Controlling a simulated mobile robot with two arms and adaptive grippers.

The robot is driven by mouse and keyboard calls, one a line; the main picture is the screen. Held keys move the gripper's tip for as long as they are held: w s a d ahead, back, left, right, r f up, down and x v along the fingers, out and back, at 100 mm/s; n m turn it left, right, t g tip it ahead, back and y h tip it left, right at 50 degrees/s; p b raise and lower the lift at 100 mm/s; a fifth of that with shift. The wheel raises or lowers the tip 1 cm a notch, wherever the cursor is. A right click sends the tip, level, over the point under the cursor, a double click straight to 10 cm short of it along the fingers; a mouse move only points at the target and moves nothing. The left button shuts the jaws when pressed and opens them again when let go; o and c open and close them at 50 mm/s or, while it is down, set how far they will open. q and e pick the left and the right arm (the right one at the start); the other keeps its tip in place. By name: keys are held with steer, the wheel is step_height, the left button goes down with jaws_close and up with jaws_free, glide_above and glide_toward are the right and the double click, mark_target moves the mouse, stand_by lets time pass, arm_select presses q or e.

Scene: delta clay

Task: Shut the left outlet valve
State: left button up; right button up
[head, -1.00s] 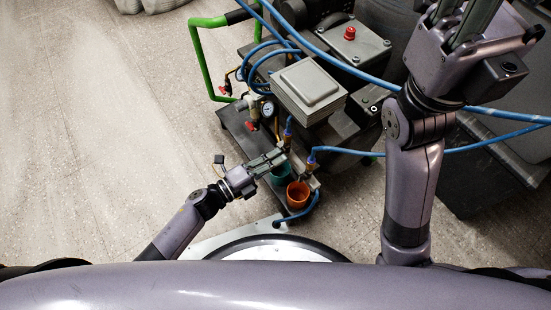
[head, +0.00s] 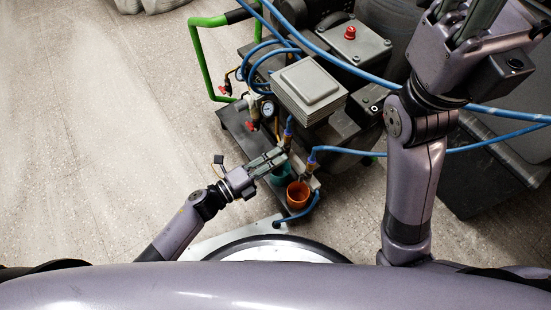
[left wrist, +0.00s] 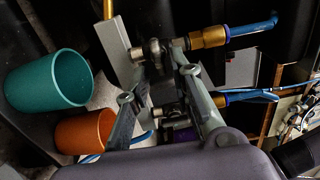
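The left outlet valve (left wrist: 155,50) shows in the left wrist view as a metal body with a brass fitting (left wrist: 208,38) and blue hose. In the head view its hose fitting (head: 289,132) is above the teal cup (head: 280,174). My left gripper (head: 284,152) reaches this outlet from the left. In the left wrist view its fingers (left wrist: 158,62) stand apart, one on each side of the valve area. I cannot tell whether they touch it. The handle is not clearly visible. My right gripper (head: 465,18) is raised at the upper right, fingers apart, tips cut off.
The right outlet (head: 309,168) stands close by, above an orange cup (head: 298,195). A grey box (head: 309,84), pressure gauge (head: 267,108) and red-handled valve (head: 252,126) are behind. Blue hoses (head: 360,152) cross to the right. The floor (head: 100,130) at left is clear.

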arm_select(q)
steer(key=shift+o, duration=0.4)
steer(key=v, duration=1.2)
